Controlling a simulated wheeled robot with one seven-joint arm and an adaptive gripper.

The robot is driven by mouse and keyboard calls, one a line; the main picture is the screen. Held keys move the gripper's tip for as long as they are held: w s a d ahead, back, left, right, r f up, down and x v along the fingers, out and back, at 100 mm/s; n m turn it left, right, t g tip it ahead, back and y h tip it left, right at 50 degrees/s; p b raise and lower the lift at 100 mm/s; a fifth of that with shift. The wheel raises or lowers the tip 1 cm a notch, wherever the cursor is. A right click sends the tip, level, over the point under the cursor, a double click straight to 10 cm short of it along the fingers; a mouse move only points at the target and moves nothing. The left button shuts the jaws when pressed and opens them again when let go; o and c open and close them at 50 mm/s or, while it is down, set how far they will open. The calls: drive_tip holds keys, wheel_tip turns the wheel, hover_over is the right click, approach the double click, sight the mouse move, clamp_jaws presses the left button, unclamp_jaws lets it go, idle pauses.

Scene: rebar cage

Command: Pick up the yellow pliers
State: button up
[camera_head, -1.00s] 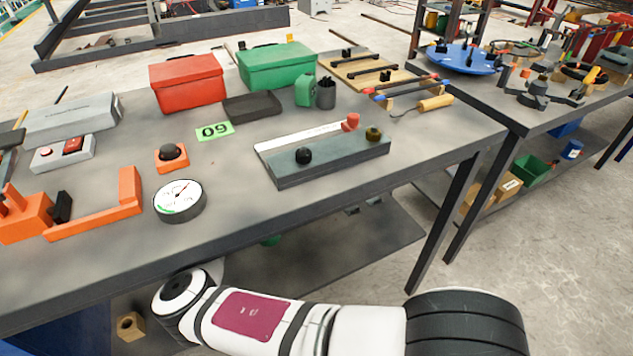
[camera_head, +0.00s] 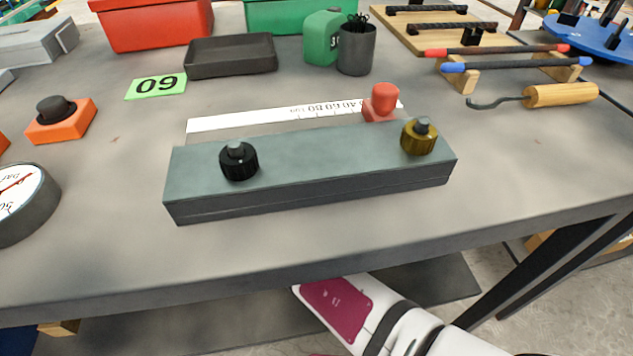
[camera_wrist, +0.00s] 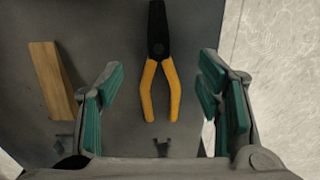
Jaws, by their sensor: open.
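The yellow pliers (camera_wrist: 160,60) lie on a grey surface in the wrist view, with black jaws toward the top and two yellow handles spread toward the bottom. My gripper (camera_wrist: 160,82) is open, with green-padded fingers on either side of the handles. No contact with the pliers shows; the height above them is hard to judge. In the head view my arm (camera_head: 365,310) reaches below the workbench's front edge, and my gripper and the pliers are hidden there.
A wooden strip (camera_wrist: 50,80) lies left of the pliers. A pale, thin object (camera_wrist: 208,135) shows beside the right finger. Above, the workbench (camera_head: 330,240) carries a grey block with two knobs (camera_head: 310,170). Pale floor (camera_wrist: 275,50) shows beyond the surface's right edge.

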drive_tip(key=shift+d+f+b, duration=0.2)
drive_tip(key=shift+f+b, duration=0.3)
drive_tip(key=shift+f, duration=0.3)
drive_tip(key=shift+f+b, duration=1.3)
drive_tip(key=shift+f, duration=0.65)
drive_tip(key=shift+c, duration=0.2)
clamp_jaws()
